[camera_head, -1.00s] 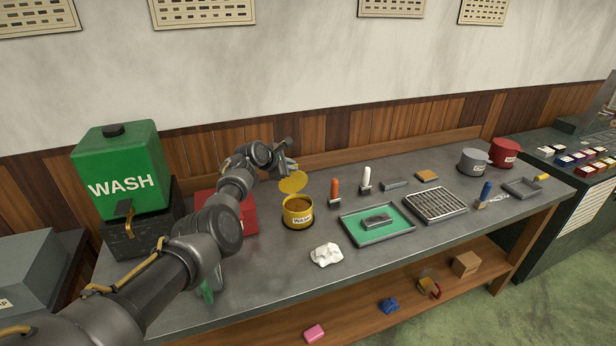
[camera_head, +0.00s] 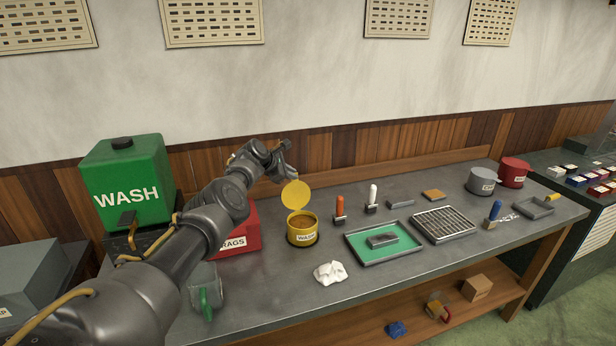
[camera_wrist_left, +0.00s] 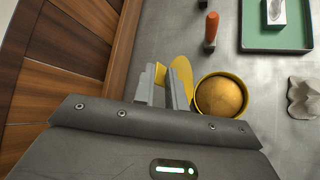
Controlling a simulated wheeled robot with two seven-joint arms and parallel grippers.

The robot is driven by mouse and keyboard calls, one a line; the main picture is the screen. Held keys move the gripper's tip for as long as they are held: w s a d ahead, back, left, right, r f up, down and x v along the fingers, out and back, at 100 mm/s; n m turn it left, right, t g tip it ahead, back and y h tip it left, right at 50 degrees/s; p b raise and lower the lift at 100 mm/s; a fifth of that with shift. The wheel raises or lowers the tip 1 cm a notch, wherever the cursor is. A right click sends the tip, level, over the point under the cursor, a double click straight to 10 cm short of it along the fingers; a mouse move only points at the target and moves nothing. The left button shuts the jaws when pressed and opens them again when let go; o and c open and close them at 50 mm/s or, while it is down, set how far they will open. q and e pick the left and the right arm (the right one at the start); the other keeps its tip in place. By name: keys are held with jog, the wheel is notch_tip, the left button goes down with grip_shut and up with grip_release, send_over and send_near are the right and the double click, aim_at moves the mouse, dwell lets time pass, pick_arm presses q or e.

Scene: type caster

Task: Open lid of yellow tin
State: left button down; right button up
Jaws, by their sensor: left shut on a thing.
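My left gripper (camera_head: 289,171) is at the lid's upper back edge. Its fingers (camera_wrist_left: 166,88) are shut on the lid; the exact contact is partly hidden. My right gripper is not in view.
A red RAGS box (camera_head: 240,233) and a green WASH tank (camera_head: 128,180) stand left of the tin. A white crumpled rag (camera_head: 330,273) lies in front. An orange-handled tool (camera_head: 339,208) and a green tray (camera_head: 362,257) are to the right. The wooden wall is close behind.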

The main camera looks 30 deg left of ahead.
pick_arm(q)
jog(key=shift+a, duration=0.3)
jog(key=c, duration=1.6)
grip_release()
jog(key=shift+a+f, duration=0.1)
jog(key=shift+c, duration=0.2)
jog(key=shift+w, duration=0.1)
